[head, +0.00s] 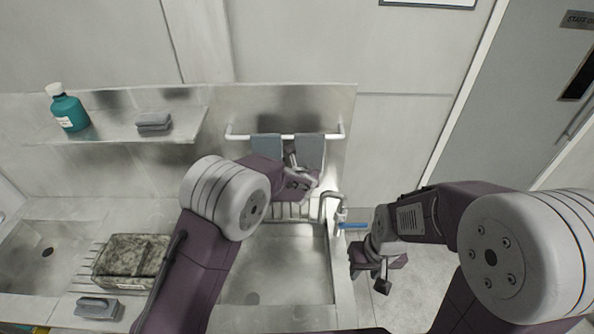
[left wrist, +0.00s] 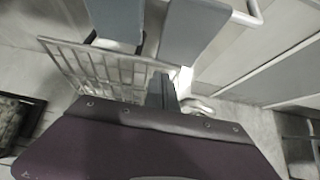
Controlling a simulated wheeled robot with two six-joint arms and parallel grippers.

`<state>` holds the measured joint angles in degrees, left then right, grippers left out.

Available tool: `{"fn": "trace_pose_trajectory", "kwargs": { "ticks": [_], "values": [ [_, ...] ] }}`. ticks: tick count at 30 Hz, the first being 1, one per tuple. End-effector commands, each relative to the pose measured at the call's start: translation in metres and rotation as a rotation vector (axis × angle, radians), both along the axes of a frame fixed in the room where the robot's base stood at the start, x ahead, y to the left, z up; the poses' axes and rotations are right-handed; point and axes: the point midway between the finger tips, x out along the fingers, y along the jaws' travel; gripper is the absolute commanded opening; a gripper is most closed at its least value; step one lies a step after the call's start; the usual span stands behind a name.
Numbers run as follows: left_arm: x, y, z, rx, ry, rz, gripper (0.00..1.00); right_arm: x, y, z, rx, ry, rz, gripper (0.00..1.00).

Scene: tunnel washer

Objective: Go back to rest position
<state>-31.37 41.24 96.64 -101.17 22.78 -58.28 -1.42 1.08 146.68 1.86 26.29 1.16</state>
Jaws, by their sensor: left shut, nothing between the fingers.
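My left gripper (head: 291,157) is in front of the wall rail, close to the two grey cloths that hang there, the left cloth (head: 266,146) and the right cloth (head: 311,150). It is shut and empty. In the left wrist view its fingers (left wrist: 162,90) are together, in front of a wire rack (left wrist: 92,70). Whether it touches a cloth cannot be told. My right gripper (head: 376,277) hangs low, to the right of the sink and tap, apart from them. I see nothing clearly held in it, and its finger gap is unclear.
A tap (head: 330,208) with a blue lever stands at the sink (head: 285,262). A towel rail (head: 238,135) is on the wall. A shelf holds a teal bottle (head: 68,108) and a grey block (head: 154,121). A patterned box (head: 132,256) lies left of my arm. The floor at right is clear.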

Motion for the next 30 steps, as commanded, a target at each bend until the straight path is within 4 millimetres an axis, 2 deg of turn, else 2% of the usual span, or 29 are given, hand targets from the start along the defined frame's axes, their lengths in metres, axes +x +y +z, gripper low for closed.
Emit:
{"fn": "trace_pose_trajectory", "kwargs": {
  "ticks": [5,7,8,9,11,12,14,15,17,19,21,24,27,29,30],
  "values": [
    [0.001,0.002,-0.001,0.0,0.0,0.004,0.0,0.0,0.0,-0.001,0.0,0.0,0.0,0.36],
    [0.009,0.018,-0.002,-0.008,-0.014,0.036,0.0,0.0,0.0,-0.01,0.0,0.0,0.0,0.36],
    [0.016,0.029,0.005,-0.017,-0.032,0.057,0.0,0.0,0.0,-0.016,0.0,0.0,0.0,0.36],
    [0.024,0.051,0.016,-0.033,-0.061,0.098,0.0,0.0,0.0,-0.025,0.0,0.0,0.0,0.36],
    [0.022,0.101,0.024,-0.074,-0.074,0.21,0.0,0.0,0.0,-0.043,0.0,0.0,0.0,0.36],
    [0.009,0.137,0.021,-0.132,-0.054,0.325,0.0,0.0,0.0,-0.052,0.0,0.0,0.0,0.36],
    [-0.021,0.185,0.009,-0.267,-0.011,0.544,0.0,0.0,0.0,-0.064,0.0,0.001,0.0,0.36],
    [-0.046,0.211,-0.002,-0.379,0.019,0.708,0.0,0.0,0.0,-0.071,0.0,0.001,0.0,0.36],
    [-0.089,0.242,-0.022,-0.564,0.06,0.98,0.0,0.0,0.0,-0.08,0.0,0.0,0.0,0.36],
    [-0.146,0.261,-0.049,-0.801,0.102,1.333,0.0,0.0,0.0,-0.089,0.0,0.0,0.0,0.36],
    [-0.202,0.263,-0.075,-1.03,0.13,1.698,0.0,0.0,0.0,-0.095,0.0,0.0,0.0,0.36],
    [-0.264,0.244,-0.099,-1.275,0.15,2.172,0.0,0.0,0.0,-0.094,0.0,0.0,0.0,0.36],
    [-0.304,0.22,-0.116,-1.4,0.129,2.562,0.0,0.0,0.0,-0.092,0.0,0.0,0.0,0.36],
    [-0.311,0.211,-0.118,-1.465,0.091,2.726,0.0,0.0,0.0,-0.091,0.0,0.0,0.0,0.36],
    [-0.31,0.209,-0.118,1.478,-0.067,-2.748,0.0,0.0,0.0,-0.091,0.0,0.0,0.0,0.36]
  ]
}}
